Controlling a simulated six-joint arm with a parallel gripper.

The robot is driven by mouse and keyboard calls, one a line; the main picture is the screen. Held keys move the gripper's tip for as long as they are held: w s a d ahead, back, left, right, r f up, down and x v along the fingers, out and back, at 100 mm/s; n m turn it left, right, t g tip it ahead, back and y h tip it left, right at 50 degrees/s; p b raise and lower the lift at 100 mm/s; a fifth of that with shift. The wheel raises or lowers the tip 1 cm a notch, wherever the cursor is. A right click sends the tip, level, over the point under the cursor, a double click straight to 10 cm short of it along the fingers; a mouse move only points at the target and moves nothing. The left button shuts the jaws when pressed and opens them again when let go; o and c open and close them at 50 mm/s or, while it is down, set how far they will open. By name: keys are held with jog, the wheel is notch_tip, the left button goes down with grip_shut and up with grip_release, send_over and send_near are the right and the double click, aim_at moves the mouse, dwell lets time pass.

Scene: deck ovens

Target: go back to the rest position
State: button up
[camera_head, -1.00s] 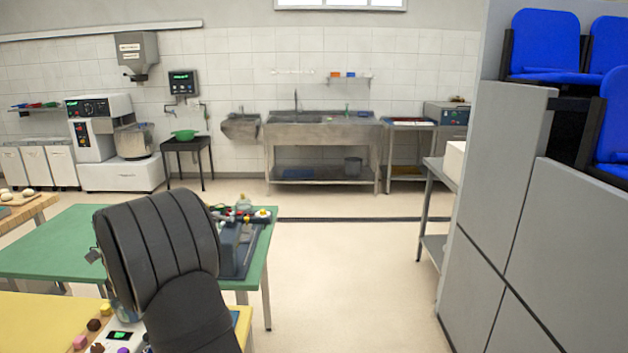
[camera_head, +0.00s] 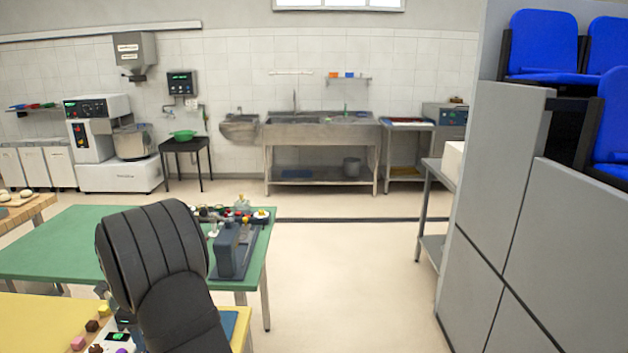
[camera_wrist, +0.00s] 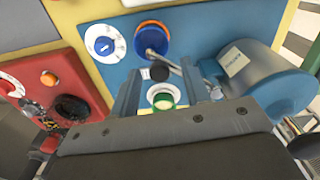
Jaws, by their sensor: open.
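My gripper (camera_wrist: 162,92) is open in the wrist view, its two blue-grey fingers apart with nothing held between them. It hangs over a blue panel (camera_wrist: 120,70). A white button with a green ring (camera_wrist: 163,96) shows between the fingers. Beyond it are an orange-and-blue round knob (camera_wrist: 153,38) with a metal lever and a white dial with a blue centre (camera_wrist: 104,43). Whether the fingers touch the panel I cannot tell. In the head view my black arm covers the front left and hides the gripper.
A blue cylindrical housing (camera_wrist: 260,78) stands close right of the fingers, a red panel (camera_wrist: 62,70) with knobs to the left. In the head view, a yellow table (camera_head: 40,325) and a green table (camera_head: 60,240) with a grey-blue device (camera_head: 232,250) surround the arm. Floor to the right is clear.

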notch_tip(320, 180, up, 18)
notch_tip(320, 180, down, 18)
jog(key=shift+r, duration=0.25)
jog(key=shift+f, duration=0.35)
jog(key=shift+s+d+r+n, duration=0.1)
jog(key=shift+s+d+n, duration=0.4)
jog(key=shift+d+n, duration=0.45)
jog(key=shift+o, duration=0.3)
jog(key=shift+a, duration=0.2)
jog(key=o, duration=0.3)
jog(key=shift+a+r, duration=0.1)
jog(key=shift+r, duration=0.2)
jog(key=o, duration=0.9)
notch_tip(320, 180, up, 9)
jog(key=a+m, duration=0.2)
jog(key=m, duration=0.1)
notch_tip(320, 180, down, 10)
jog(key=shift+r, duration=0.15)
jog(key=shift+r, duration=0.1)
